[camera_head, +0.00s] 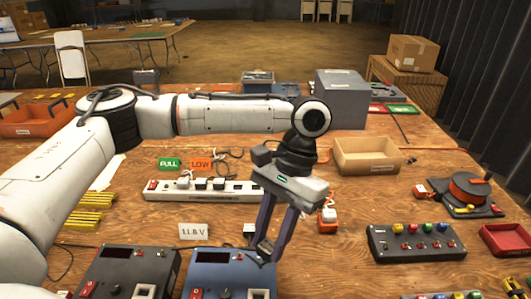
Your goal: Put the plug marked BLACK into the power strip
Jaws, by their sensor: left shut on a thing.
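The white power strip (160,191) lies across the middle of the table, left of my left gripper. My left gripper (267,247) points down in front of the strip's right end, over the back of the blue device. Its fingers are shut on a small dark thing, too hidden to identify. I cannot read BLACK on any plug. My right gripper is not in view.
A blue device (220,272) and a dark device (130,265) stand at the front. An empty wooden tray (368,158), cable reel (468,190) and switch box (415,243) are on the right. Green FULL (169,164) and orange LOW (201,165) cards stand behind the strip.

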